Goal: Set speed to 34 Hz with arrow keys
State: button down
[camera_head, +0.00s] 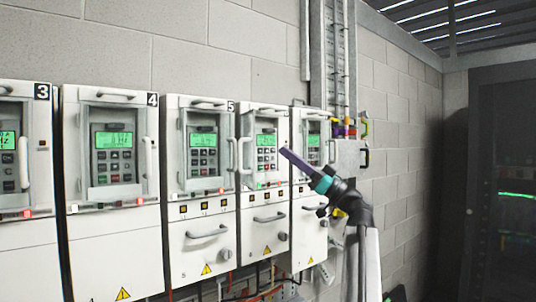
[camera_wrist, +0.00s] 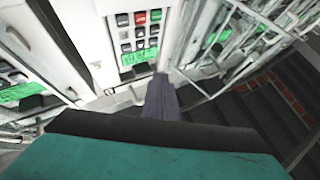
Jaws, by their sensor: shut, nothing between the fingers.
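The drive unit to the right of the one labelled 5 has a lit green display (camera_head: 266,140) and a keypad (camera_head: 266,155) of small keys. The same kind of panel fills the wrist view's upper middle, appearing inverted, with red, grey and dark keys (camera_wrist: 140,30) above a green display (camera_wrist: 140,58). The digits are too small to read, and I cannot tell the arrow keys apart. My gripper (camera_head: 285,152), purple fingers on a teal body, is shut and empty. Its tip overlaps the right edge of this unit in the head view; it also shows in the wrist view (camera_wrist: 160,82). Contact cannot be told.
Similar drive cabinets stand in a row, including the ones labelled 3 (camera_head: 22,200), 4 (camera_head: 110,245) and 5 (camera_head: 200,255). Handles (camera_head: 208,231) stick out from their fronts. Conduits (camera_head: 340,60) rise behind at right. A dark rack (camera_head: 500,130) stands far right.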

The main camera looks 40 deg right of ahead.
jog(key=shift+w+d, duration=0.15)
jog(key=shift+w, duration=2.15)
jog(key=shift+w+d+p, duration=0.1)
jog(key=shift+w+p, duration=0.3)
jog(key=shift+w, duration=0.4)
dwell(1.3)
jog(key=shift+s, duration=0.15)
dwell(2.0)
jog(key=shift+s+p, duration=0.35)
jog(key=shift+s, duration=0.3)
jog(key=shift+s, duration=0.1)
jog(key=shift+s+a+p, duration=0.15)
jog(key=shift+s+p, duration=0.2)
jog(key=shift+s, duration=0.85)
jog(key=shift+s+a+p, duration=0.1)
jog(key=shift+s+p, duration=0.25)
jog(key=shift+s, duration=0.85)
